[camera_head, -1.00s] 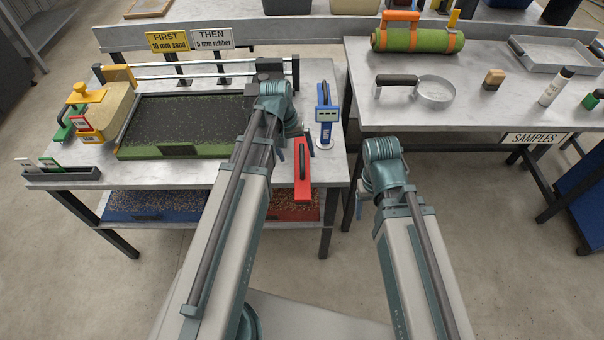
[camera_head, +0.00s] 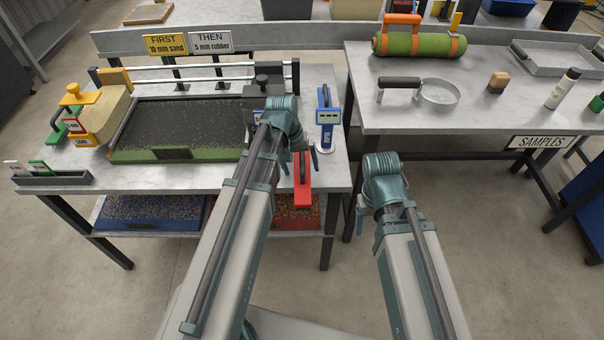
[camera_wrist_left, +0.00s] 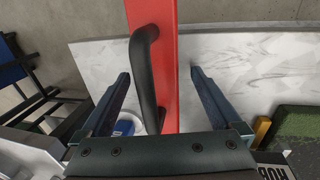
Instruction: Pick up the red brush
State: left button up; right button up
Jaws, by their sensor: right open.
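The red brush (camera_head: 303,187) has a flat red body and a black loop handle. It lies at the right front edge of the left table, with its front end reaching the edge. In the left wrist view, the red brush (camera_wrist_left: 170,60) runs from the top towards the gripper. My left gripper (camera_head: 299,160) is open over it. In the wrist view the left fingers (camera_wrist_left: 160,85) are well apart, one on each side of the handle, without visible contact. My right gripper (camera_head: 363,210) is open and empty in front of the gap between the tables, mostly hidden by its wrist.
A green-edged tray (camera_head: 165,154) of dark granules lies to the left. Blue and red bins sit on the lower shelf. The right table (camera_head: 430,118) holds a pan (camera_head: 438,94), a turf roll (camera_head: 420,44) and a bottle (camera_head: 562,88).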

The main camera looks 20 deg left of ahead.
pick_arm(q)
grip_shut()
jog(key=shift+r, duration=0.15)
pick_arm(e)
jog(key=shift+r, duration=0.15)
